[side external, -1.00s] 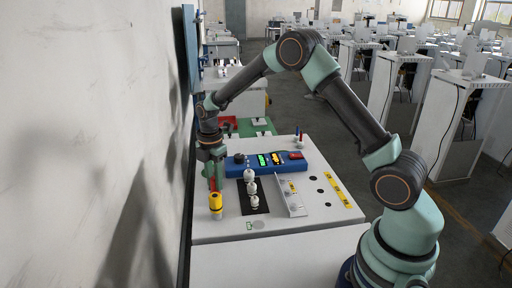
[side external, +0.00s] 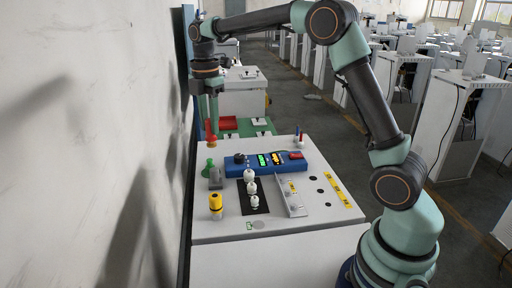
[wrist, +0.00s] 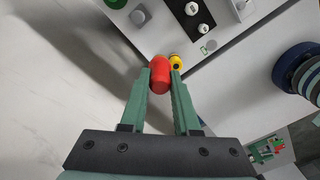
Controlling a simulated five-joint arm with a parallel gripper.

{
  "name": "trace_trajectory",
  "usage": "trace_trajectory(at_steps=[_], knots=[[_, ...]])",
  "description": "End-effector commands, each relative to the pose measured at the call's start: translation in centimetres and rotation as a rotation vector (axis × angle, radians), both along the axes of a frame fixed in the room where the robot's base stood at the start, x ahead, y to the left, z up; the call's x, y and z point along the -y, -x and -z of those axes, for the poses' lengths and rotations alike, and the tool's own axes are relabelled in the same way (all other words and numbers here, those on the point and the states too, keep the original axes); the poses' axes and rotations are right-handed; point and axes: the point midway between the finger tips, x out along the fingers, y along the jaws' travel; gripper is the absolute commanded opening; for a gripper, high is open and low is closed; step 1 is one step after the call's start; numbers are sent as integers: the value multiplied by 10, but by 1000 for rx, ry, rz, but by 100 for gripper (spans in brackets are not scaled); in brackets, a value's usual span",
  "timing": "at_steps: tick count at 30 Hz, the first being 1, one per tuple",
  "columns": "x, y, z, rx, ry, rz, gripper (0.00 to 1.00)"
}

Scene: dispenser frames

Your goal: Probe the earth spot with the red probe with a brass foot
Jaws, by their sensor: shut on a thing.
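My gripper (side external: 211,122) is shut on a red probe (side external: 211,133) and holds it upright, raised above the left part of the white bench top (side external: 320,222). A brass-coloured foot (side external: 211,145) shows at its lower end. In the wrist view the red probe (wrist: 160,76) sits between the green fingers (wrist: 160,84). A green cone-shaped piece (side external: 209,166) stands below the probe, beside a grey block (side external: 215,179). A small green-outlined mark (side external: 250,225) lies at the front of the bench top, beside a pale grey disc (side external: 259,225). I cannot tell which is the earth spot.
A yellow cylinder (side external: 216,205) stands at the front left. White knobs (side external: 252,188) stand on a black strip (side external: 245,205). A blue instrument (side external: 265,164) with lit displays lies behind. A wall runs close along the left. The front right of the bench is clear.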

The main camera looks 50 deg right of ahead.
Motion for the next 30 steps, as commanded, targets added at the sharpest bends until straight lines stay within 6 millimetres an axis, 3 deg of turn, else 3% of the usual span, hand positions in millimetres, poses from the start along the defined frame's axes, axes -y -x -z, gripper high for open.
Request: trace_trajectory(at_steps=[8,21,30], knots=[[1,35,40,-4,0,1,0],[-1,123,113,-1,0,1,0],[-3,154,134,1,0,1,0]])
